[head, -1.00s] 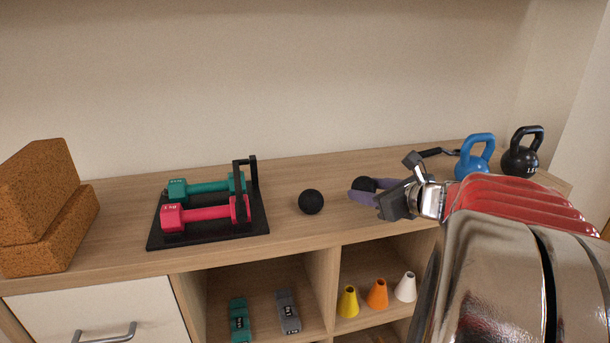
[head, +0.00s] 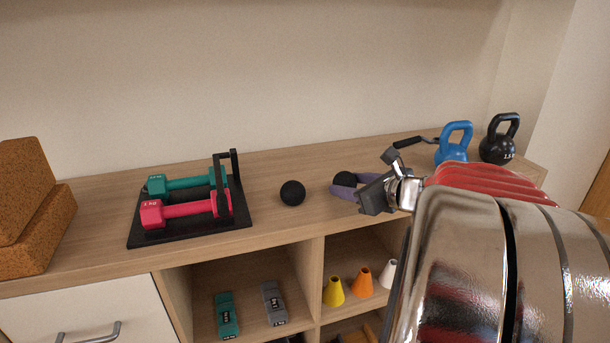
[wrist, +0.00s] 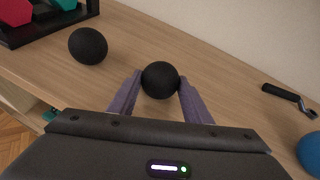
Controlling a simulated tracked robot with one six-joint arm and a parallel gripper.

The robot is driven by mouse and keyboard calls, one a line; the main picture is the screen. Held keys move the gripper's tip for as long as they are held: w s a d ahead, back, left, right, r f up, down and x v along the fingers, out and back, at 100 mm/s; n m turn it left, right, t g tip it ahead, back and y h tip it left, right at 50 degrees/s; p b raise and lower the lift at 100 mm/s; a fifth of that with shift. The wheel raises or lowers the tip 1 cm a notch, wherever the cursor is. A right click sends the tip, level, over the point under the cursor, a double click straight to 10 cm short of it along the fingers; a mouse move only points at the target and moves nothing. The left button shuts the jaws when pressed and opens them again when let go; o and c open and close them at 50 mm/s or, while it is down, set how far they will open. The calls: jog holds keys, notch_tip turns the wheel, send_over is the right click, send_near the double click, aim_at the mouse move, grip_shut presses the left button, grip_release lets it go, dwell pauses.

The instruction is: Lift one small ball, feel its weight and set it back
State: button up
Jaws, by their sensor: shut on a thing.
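One small black ball (wrist: 160,80) sits between the purple fingers of my gripper (wrist: 159,87) in the wrist view, touched on both sides. In the head view the same ball (head: 345,179) shows partly behind the fingers of my gripper (head: 343,187). It appears at or very near the shelf top; I cannot tell if there is a gap beneath it. A second black ball (head: 292,193) rests on the wooden top to the left, apart from my gripper; it also shows in the wrist view (wrist: 88,46).
A black rack (head: 190,230) with green and red dumbbells stands left. Cork blocks (head: 30,220) are at the far left. A blue kettlebell (head: 453,145), a black kettlebell (head: 499,142) and a dark-handled item (head: 413,141) lie right. Open cubbies below hold weights and cones (head: 334,292).

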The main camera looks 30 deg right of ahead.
aim_at(351, 179)
jog(key=shift+f, duration=0.1)
jog(key=o, duration=1.2)
jog(key=shift+o, duration=0.2)
jog(key=shift+r, duration=4.95)
